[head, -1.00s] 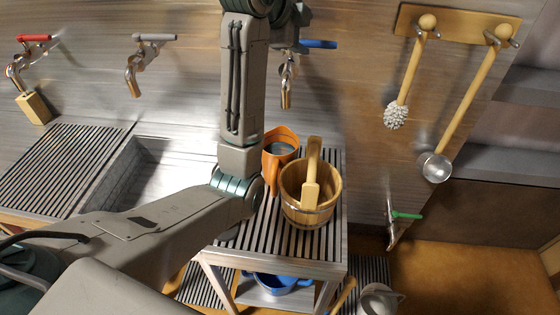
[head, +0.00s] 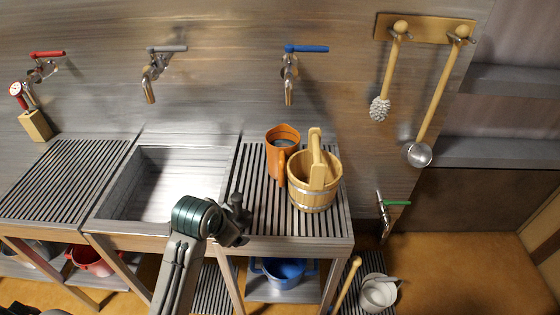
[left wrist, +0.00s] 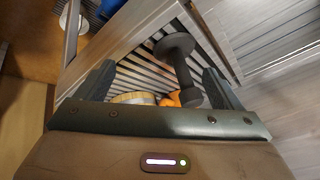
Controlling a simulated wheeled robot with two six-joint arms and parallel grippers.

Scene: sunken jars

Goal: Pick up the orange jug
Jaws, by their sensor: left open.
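The orange jug (head: 272,152) stands upright on the slatted counter right of the sink, its handle facing me. Its inside looks grey. A wooden bucket (head: 312,195) with an upright handle stands close at its right front and overlaps part of it. My left gripper (head: 238,218) is left of and nearer than the jug, apart from it, by the counter's left front corner. In the left wrist view my left gripper (left wrist: 158,72) is open, with a bit of orange jug (left wrist: 170,100) and the bucket's rim (left wrist: 134,97) partly hidden behind its body. My right gripper is not in view.
A tap with a blue lever (head: 305,48) hangs above the jug. The sink (head: 122,190) lies to the left. A blue tub (head: 285,272) sits below the counter. A dark disc on a stem (left wrist: 175,44) shows between the fingers; I cannot tell what it is.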

